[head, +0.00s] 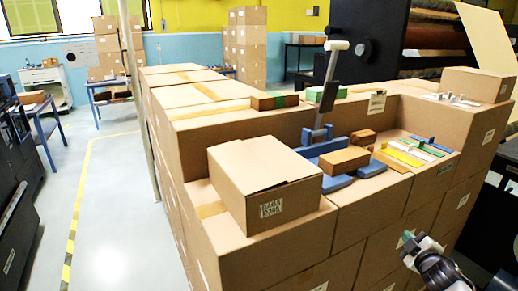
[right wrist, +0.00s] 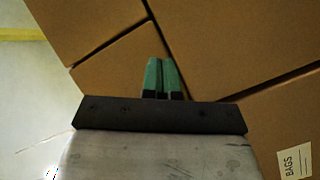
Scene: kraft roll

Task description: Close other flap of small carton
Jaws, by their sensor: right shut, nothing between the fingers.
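The small carton (head: 231,199) is a brown box with a printed label on its front. It sits on top of the stack of larger cartons, left of centre in the head view. Its top looks covered, with a dark slit near the front right edge; I cannot tell how each flap lies. My right gripper (head: 405,239) is at the lower right of the head view, in front of the stack and well apart from the small carton. In the right wrist view its green fingertips (right wrist: 161,76) are together and empty, with brown carton faces (right wrist: 220,45) beyond. My left gripper is not in view.
Blue tools (head: 338,183), a small brown block (head: 345,160) and yellow and green strips (head: 402,156) lie on the stack right of the small carton. A grey post-like tool (head: 329,85) stands behind them. Open floor (head: 115,215) with a yellow line is at left.

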